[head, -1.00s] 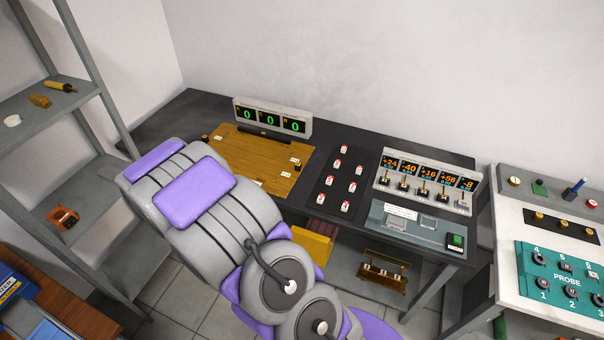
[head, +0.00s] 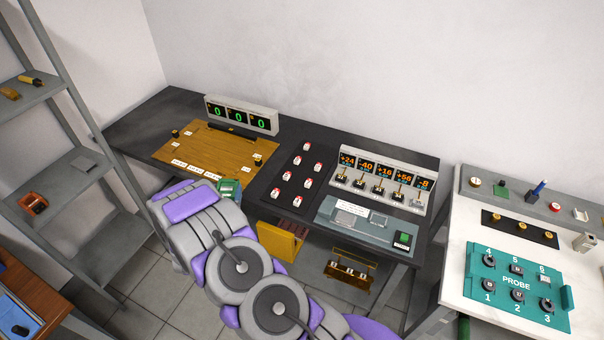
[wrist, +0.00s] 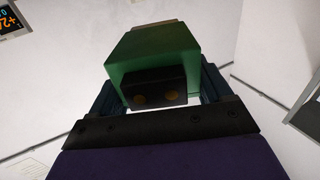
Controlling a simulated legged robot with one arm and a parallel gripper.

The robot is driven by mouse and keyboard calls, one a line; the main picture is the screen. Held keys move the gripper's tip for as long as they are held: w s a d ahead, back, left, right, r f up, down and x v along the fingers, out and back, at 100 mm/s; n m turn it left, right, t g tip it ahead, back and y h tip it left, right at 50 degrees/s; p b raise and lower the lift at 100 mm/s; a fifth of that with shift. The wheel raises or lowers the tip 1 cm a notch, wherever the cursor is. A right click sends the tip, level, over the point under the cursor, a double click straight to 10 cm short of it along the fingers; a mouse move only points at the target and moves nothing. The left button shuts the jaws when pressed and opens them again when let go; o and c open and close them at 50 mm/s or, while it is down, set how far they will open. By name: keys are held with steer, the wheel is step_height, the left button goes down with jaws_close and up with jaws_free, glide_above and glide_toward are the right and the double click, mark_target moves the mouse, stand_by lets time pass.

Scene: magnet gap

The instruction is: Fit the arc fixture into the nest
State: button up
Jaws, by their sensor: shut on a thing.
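My gripper (wrist: 155,92) is shut on a green block (wrist: 155,48), with one finger on each side in the wrist view. The block has a black piece with two gold spots on its near face. It appears to be the arc fixture. In the head view the green block (head: 229,187) shows at the far end of my arm, by the front edge of the dark table. My fingers are hidden there. A blue-grey panel (head: 370,234) with two rectangular plates or pockets lies at the table's right. I cannot tell which part is the nest.
A wooden board (head: 200,153) with labels lies on the dark table, before a display (head: 240,114) of green zeros. Several red-and-white switches (head: 302,175) and a lever box (head: 381,181) stand right of it. A white bench (head: 455,270) with a teal probe panel is farther right.

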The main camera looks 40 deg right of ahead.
steer(key=s+d+f+m+g+h, duration=0.4)
steer(key=s+d+f+m+g, duration=0.15)
steer(key=s+d+f, duration=0.2)
steer(key=b, duration=0.1)
glide_above(288, 195)
steer(key=shift+s+a+f+n+g, duration=0.25)
steer(key=shift+a+f+g, duration=0.1)
steer(key=shift+w+d, duration=0.2)
steer(key=shift+d, duration=0.15)
steer(key=shift+d+f+b, duration=0.2)
steer(key=shift+f+b, duration=0.45)
steer(key=shift+f, duration=1.15)
steer(key=o, duration=1.4)
steer(key=shift+a, duration=0.15)
